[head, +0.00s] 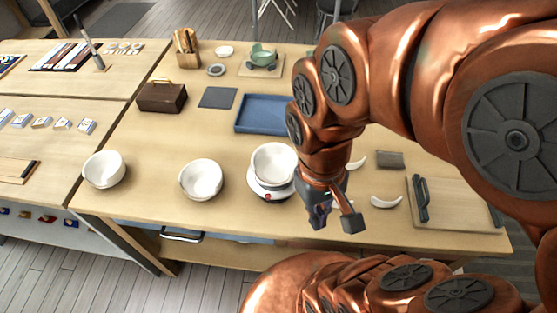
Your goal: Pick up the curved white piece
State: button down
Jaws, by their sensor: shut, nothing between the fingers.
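A curved white piece (386,203) lies on the wooden table to the right of my gripper. A second curved white piece (358,163) lies farther back, partly hidden by my arm. My gripper (335,220) is near the table's front edge, pointing down, just right of the scale with a white bowl. It is shut with nothing in it and apart from both pieces. My wrist hides the table behind it.
White bowls (201,180) and (104,169) stand to the left. Another bowl (274,164) sits on a white scale (267,194). A board with dark handles (455,203) lies at right, a grey block (390,160) behind. A blue tray (262,114) lies farther back.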

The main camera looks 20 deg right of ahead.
aim_at(377, 203)
jog(key=u, duration=0.6)
jog(key=k, duration=1.1)
jog(key=z, duration=1.1)
jog(key=i, duration=0.5)
jog(key=u, duration=2.05)
jog(key=k, duration=0.75)
jog(key=z, duration=0.1)
